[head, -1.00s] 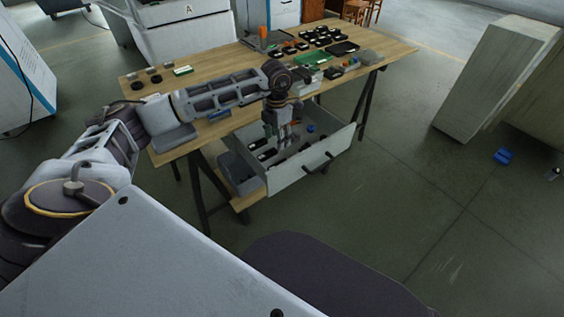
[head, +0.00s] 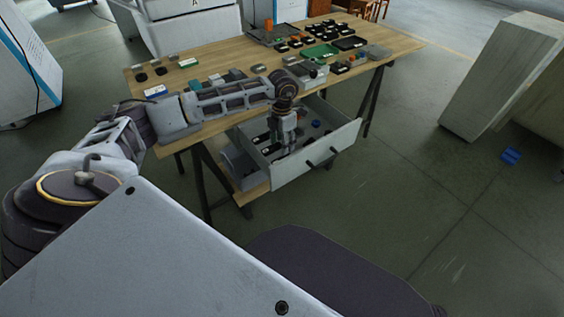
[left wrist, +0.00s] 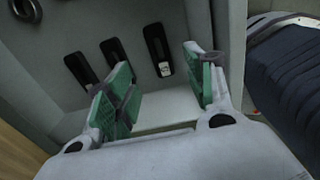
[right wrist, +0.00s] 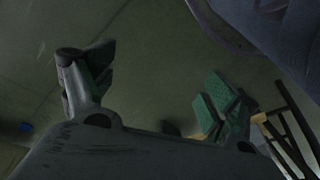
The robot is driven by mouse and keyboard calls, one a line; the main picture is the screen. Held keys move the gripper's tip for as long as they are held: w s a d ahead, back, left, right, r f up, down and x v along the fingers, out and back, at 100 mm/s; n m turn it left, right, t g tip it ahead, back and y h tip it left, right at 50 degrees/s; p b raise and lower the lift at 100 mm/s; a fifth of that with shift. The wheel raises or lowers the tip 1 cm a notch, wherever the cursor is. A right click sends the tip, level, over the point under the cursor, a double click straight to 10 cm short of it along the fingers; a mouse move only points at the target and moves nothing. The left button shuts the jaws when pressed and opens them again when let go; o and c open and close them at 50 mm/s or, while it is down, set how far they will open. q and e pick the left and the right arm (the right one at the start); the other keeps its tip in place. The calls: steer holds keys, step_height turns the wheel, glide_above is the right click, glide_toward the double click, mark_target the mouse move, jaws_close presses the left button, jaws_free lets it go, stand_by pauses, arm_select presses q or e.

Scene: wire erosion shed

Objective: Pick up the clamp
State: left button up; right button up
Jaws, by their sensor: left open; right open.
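My left gripper (head: 285,148) points down into the open drawer (head: 302,168) under the table. In the left wrist view it (left wrist: 160,88) is open, with green pads apart and nothing between them. Just past its fingertips, several dark, slotted long pieces lie on the drawer floor; one (left wrist: 158,48) bears a white label. I cannot tell for sure which piece is the clamp. A dark ring (left wrist: 25,10) lies at the drawer's far left. My right gripper (right wrist: 152,82) is open and empty over the floor, outside the head view.
The wooden table (head: 222,68) above holds black trays, a green tray (head: 320,51) and small parts. The drawer walls stand close around my left gripper. A grey cabinet (head: 500,75) is at the right, with a blue object (head: 511,156) on the floor. Floor in front is clear.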

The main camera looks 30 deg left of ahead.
mark_target(282, 157)
arm_select(q)
step_height(282, 157, down, 2)
steer(key=shift+f, duration=0.6)
arm_select(e)
steer(key=shift+s+a+r, duration=0.1)
steer(key=shift+s+r, duration=0.15)
steer(key=shift+r, duration=0.25)
arm_select(q)
steer(key=shift+f, duration=0.15)
arm_select(e)
steer(key=shift+w, duration=0.15)
arm_select(q)
steer(key=shift+s+f+b, duration=0.1)
steer(key=shift+f+b, duration=0.35)
steer(key=shift+f, duration=0.15)
step_height(282, 157, down, 3)
steer(key=shift+r+b, duration=0.1)
steer(key=shift+b, duration=0.3)
steer(key=shift+f, duration=0.45)
arm_select(e)
steer(key=shift+w+a+r+t+y, duration=0.1)
steer(key=shift+w+r+t+y, duration=0.05)
steer(key=shift+r, duration=0.45)
steer(key=shift+w+a+r+t+y, duration=0.1)
steer(key=shift+r+t+y, duration=0.05)
steer(key=shift+r, duration=0.4)
arm_select(q)
steer(key=shift+c, duration=0.4)
arm_select(e)
steer(key=shift+s+f, duration=0.15)
